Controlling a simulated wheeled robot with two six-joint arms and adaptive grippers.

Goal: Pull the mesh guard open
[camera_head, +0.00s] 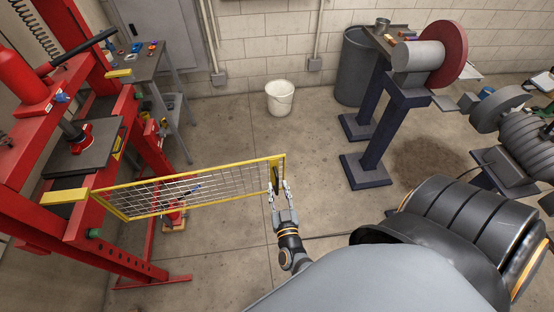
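The mesh guard (190,190) is a yellow frame with wire mesh, hinged at its left end to the red press (130,115). It stands swung out from the press, reaching right across the floor area. A dark handle (275,176) sits at its free right end. My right gripper (279,189) is at this end, with its two fingers apart, one on either side of the yellow end bar by the handle. Whether they clamp it cannot be told. My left gripper is not in view.
A white bucket (280,98) and a grey bin (354,68) stand at the back. A dark stand (375,140) carries a machine with a red disc (447,52) at the right. A small workbench (142,60) is at the back left. The floor (240,120) between is clear.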

